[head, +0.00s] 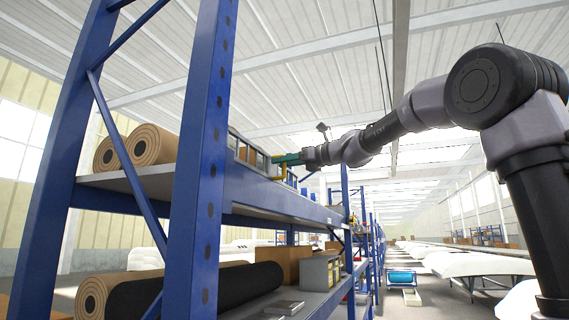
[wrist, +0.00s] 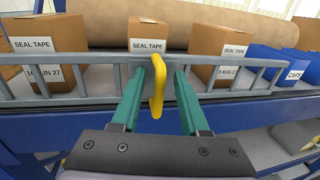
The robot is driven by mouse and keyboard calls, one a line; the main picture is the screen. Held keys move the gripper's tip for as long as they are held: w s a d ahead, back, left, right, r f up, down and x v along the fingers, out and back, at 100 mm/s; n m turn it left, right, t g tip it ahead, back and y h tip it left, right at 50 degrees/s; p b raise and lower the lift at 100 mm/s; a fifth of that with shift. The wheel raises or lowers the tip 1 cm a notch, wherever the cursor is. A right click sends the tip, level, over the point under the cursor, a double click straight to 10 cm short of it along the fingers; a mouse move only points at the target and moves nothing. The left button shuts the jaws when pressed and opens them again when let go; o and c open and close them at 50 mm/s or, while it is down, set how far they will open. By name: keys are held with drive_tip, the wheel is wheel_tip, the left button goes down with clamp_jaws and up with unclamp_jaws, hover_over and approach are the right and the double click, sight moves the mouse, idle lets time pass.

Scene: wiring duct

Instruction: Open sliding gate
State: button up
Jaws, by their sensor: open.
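The sliding gate is a grey barred rail along the front of a shelf; it runs across the wrist view (wrist: 70,98) and shows behind the blue upright in the head view (head: 243,150). A yellow handle (wrist: 157,88) stands out from it. My gripper (wrist: 158,72) is open, with one teal finger on each side of the handle and a gap on both sides. In the head view my gripper (head: 288,159) is at the gate; whether the fingers touch the bars is unclear.
Behind the gate stand cardboard boxes (wrist: 148,38) labelled seal tape, with a large brown roll (wrist: 195,30) behind them. A blue box (wrist: 280,65) labelled caps is at right. The blue rack upright (head: 205,150) stands left of my gripper. An aisle lies open at right.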

clamp_jaws()
idle(1.4)
